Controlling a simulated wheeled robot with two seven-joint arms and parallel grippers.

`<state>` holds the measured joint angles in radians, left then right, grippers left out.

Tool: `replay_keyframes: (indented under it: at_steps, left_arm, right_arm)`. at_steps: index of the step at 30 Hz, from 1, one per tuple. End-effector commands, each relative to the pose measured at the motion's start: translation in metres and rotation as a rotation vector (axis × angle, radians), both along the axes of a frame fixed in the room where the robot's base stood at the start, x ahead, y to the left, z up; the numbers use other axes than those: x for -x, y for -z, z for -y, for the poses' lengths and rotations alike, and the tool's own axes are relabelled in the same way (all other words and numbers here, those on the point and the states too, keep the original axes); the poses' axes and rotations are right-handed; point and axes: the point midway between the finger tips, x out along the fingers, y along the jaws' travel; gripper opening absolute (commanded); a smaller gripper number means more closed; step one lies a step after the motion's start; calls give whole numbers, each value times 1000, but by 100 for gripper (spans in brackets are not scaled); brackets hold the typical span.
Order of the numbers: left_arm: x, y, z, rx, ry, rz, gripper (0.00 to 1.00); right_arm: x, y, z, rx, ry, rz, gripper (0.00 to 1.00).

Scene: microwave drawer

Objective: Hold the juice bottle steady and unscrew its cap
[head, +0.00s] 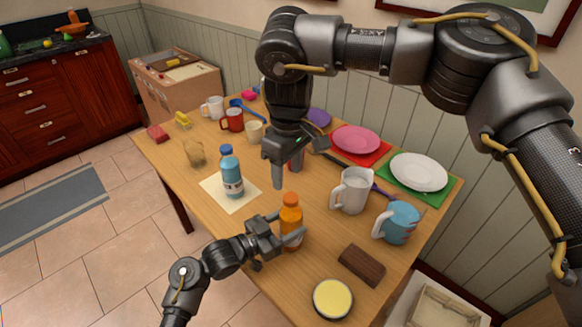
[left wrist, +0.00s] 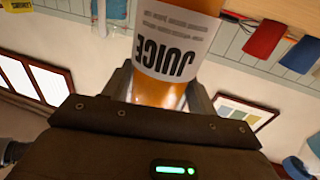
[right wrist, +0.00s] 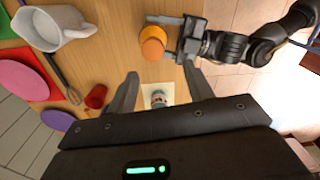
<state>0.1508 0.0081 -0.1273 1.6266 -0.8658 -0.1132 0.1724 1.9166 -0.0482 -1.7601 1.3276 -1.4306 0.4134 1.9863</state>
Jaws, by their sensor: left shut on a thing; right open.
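The orange juice bottle (head: 291,226) stands upright on the wooden table, its orange cap (head: 290,199) on top. My left gripper (head: 291,236) is shut on the bottle's body from the left. In the left wrist view the juice bottle (left wrist: 170,55) is between the fingers with its JUICE label upside down. My right gripper (head: 288,178) is open and empty, pointing down above the table, behind and higher than the bottle. In the right wrist view the cap (right wrist: 153,48) lies beyond the open fingers (right wrist: 163,85), not between them.
A blue bottle (head: 231,175) stands on a cream mat left of my right gripper. A white pitcher (head: 350,190), a blue mug (head: 398,222), a brown block (head: 362,264) and a yellow-topped round tin (head: 333,299) stand to the right and front. Plates and mugs line the back.

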Motion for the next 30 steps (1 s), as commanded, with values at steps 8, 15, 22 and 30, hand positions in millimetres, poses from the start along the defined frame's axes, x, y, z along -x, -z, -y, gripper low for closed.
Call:
replay_keyframes:
  at_steps: [8, 15, 22, 30]
  left_arm:
    - [0, 0, 0, 0, 0, 0, 0]
    - [0, 0, 0, -1, 0, -1, 0]
    - [0, 0, 0, -1, 0, -1, 0]
    - [0, 0, 0, 0, 0, 0, 0]
  right_arm:
    - [-4, -1, 8, 34, 454, 15, 51]
    - [-5, -1, 8, 35, 567, 15, 51]
    - [-4, 12, 8, 36, 569, 12, 51]
    - [-4, 53, 8, 35, 568, 11, 51]
